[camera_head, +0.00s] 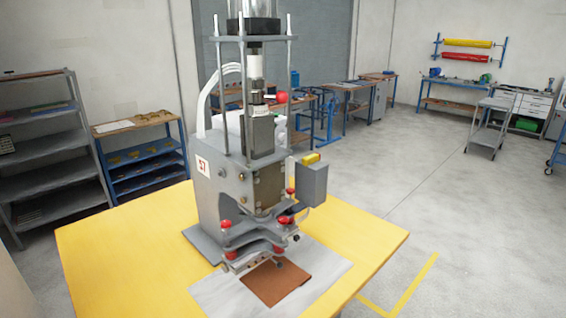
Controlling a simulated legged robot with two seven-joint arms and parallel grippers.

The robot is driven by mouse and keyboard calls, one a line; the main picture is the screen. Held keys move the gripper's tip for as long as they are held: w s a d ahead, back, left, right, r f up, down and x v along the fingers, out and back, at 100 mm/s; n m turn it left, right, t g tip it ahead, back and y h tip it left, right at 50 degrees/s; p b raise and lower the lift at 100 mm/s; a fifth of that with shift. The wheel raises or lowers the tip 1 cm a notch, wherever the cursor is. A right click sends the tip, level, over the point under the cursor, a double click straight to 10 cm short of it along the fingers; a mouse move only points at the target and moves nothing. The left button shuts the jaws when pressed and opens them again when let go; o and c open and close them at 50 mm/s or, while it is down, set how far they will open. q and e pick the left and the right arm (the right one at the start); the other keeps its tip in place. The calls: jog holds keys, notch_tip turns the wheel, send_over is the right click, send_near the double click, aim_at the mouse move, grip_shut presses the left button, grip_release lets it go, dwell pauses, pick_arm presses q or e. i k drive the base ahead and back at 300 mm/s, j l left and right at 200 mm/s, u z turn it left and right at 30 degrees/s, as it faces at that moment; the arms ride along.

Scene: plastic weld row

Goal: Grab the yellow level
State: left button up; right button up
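A small yellow block-like object (311,158) sits at the top of a grey box (313,184) on the right side of the press machine. It may be the yellow level, but it is too small to tell. The machine (225,195) stands on a yellow-topped table (120,250) in front of me. Neither of my grippers shows in the head view.
A brown plate (270,284) lies on a pale sheet at the table's front. A grey shelf (45,185) and a blue rack (145,172) stand left. A wall rack at back right holds a yellow roll (467,43). The floor right of the table is clear up to a trolley (490,119).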

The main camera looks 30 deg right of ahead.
aim_at(312, 158)
jog(key=i+l+u, duration=0.1)
jog(key=l+u, duration=1.25)
jog(key=k+j, duration=0.05)
jog(key=j, duration=0.05)
